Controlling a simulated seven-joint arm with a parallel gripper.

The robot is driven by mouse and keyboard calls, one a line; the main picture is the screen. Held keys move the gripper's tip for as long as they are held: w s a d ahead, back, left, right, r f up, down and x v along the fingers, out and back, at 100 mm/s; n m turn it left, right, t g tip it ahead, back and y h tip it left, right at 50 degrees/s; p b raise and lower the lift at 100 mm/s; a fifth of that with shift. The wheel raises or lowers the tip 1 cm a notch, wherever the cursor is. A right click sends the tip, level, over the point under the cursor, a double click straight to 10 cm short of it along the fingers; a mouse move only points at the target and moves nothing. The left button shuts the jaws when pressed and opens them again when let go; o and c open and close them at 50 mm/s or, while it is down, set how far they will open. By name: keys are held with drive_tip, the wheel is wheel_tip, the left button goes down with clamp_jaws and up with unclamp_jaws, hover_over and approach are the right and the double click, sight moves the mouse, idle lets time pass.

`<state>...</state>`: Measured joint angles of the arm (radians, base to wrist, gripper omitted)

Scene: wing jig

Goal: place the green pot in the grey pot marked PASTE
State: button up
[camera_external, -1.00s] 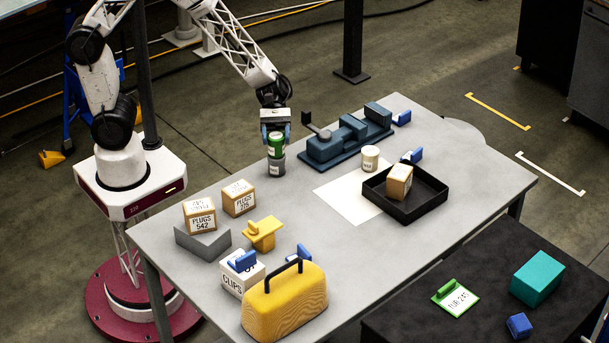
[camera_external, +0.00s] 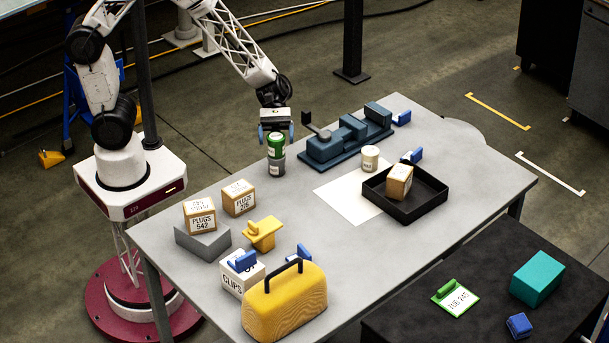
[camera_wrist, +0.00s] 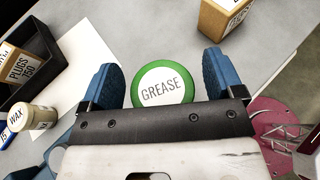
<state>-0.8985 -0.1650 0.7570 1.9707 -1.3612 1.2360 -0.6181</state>
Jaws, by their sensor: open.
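The green pot (camera_external: 276,143) stands upright in the top of the grey pot (camera_external: 277,166) on the table. In the wrist view the green pot (camera_wrist: 163,84) shows its white lid, marked GREASE. The grey pot is hidden there, and its marking is too small to read in the external view. My gripper (camera_external: 276,132) is open above and around the top of the green pot. In the wrist view the blue fingers of my gripper (camera_wrist: 163,80) stand apart on either side of the pot, with a gap at each side.
A blue-grey fixture (camera_external: 345,138) stands just right of the pots. A cream pot (camera_external: 370,158), marked WAX in the wrist view, and a black tray (camera_external: 432,205) with a box lie further right. A PLUGS box (camera_external: 239,198) stands front left. Table between is clear.

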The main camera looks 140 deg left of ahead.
sight(277, 138)
drive_tip(key=shift+v, duration=2.1)
drive_tip(key=shift+w, duration=0.1)
drive_tip(key=s+d+r+m+g, duration=0.1)
drive_tip(key=d+r+m+g, duration=0.4)
drive_tip(key=d, duration=0.6)
drive_tip(key=s+d+r+m+g, duration=0.15)
drive_tip(key=d+r+m, duration=0.25)
drive_tip(key=d+m, duration=0.45)
drive_tip(key=s+d+r+m+y, duration=0.4)
drive_tip(key=s+d+m, duration=0.2)
drive_tip(key=d+m, duration=0.1)
drive_tip(key=s+d+r+m+g+y, duration=0.1)
drive_tip(key=s+d+r+m+y, duration=0.3)
drive_tip(key=s+d+m, duration=0.2)
drive_tip(key=shift+s+d+r+m, duration=0.35)
drive_tip(key=shift+d+m, duration=0.7)
drive_tip(key=shift+d, duration=0.85)
drive_tip(key=shift+g, duration=0.25)
